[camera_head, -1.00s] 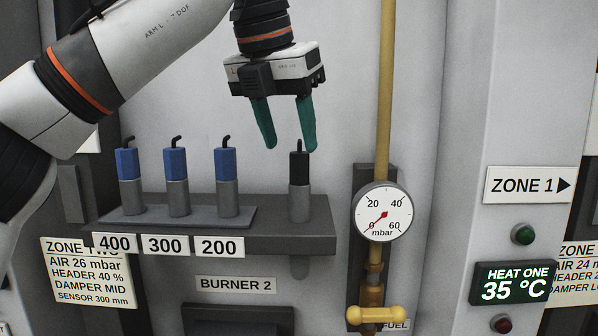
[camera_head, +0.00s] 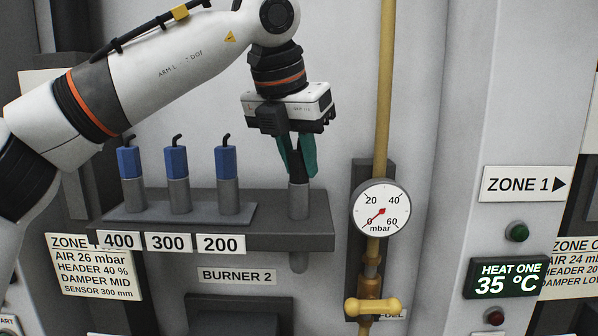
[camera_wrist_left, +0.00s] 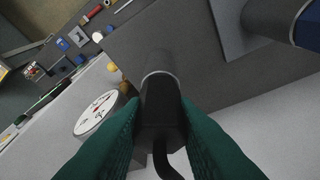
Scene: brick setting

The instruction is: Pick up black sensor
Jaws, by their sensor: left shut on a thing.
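The black sensor (camera_wrist_left: 160,105) stands upright on the right part of the grey shelf (camera_head: 318,228). Its grey lower body (camera_head: 298,201) shows in the head view below my fingers; the black top is mostly hidden there. My left gripper (camera_head: 298,168) comes down from above with its green fingers shut on the black top. In the left wrist view the fingers press on both sides of the black part, and its bent cable shows at the bottom. My right gripper is not in view.
Three blue-topped sensors (camera_head: 178,163) stand on a plate to the left, behind labels 400, 300 and 200. A pressure gauge (camera_head: 381,208) and a yellow pipe (camera_head: 384,90) stand close on the right. A yellow valve handle (camera_head: 372,306) is below the gauge.

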